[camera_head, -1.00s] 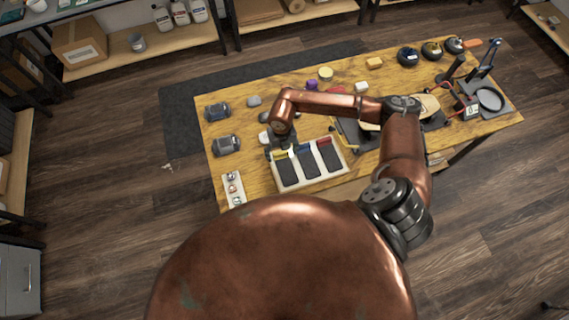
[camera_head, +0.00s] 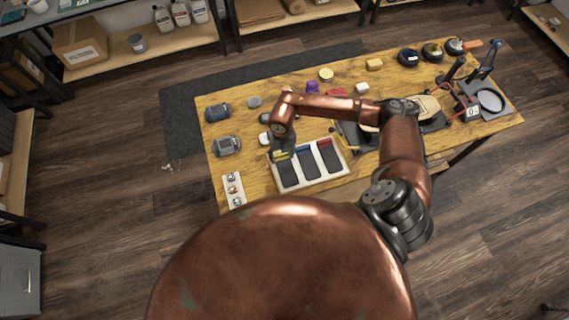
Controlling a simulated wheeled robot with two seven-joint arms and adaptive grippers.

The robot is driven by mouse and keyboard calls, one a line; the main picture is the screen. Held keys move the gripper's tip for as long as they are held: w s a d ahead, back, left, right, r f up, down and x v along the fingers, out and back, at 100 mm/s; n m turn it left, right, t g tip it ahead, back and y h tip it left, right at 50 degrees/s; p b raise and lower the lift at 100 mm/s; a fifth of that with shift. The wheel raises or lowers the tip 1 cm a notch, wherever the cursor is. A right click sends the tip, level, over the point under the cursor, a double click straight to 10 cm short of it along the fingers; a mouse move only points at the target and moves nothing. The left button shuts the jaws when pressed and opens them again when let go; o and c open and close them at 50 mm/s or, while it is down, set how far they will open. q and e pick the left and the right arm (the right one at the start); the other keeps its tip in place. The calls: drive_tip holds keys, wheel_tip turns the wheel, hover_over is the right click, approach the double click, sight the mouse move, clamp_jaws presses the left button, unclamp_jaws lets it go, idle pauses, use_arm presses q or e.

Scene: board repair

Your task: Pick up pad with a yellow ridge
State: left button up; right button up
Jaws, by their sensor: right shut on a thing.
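The pad with a yellow ridge (camera_head: 288,174) is the left one of three dark pads in a white tray (camera_head: 312,182) on the wooden table. Its yellow ridge shows at the far end. My right gripper (camera_head: 280,151) reaches down over that far end and is shut on the pad at its ridge. The fingertips are small and partly hidden by the wrist. The pad still appears to lie in its slot. My left gripper is not in view.
The pads with a blue ridge (camera_head: 308,165) and a red ridge (camera_head: 330,158) lie close to the right in the same tray. A white strip with round parts (camera_head: 233,188) is left of it. Dark devices (camera_head: 227,146) stand at the table's left edge.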

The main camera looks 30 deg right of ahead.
sight(290, 169)
drive_tip(key=shift+r, duration=0.65)
drive_tip(key=s+r+p, duration=0.1)
drive_tip(key=s+r, duration=1.3)
drive_tip(key=r, duration=0.1)
drive_tip(key=shift+r, duration=0.35)
drive_tip(key=shift+d, duration=0.1)
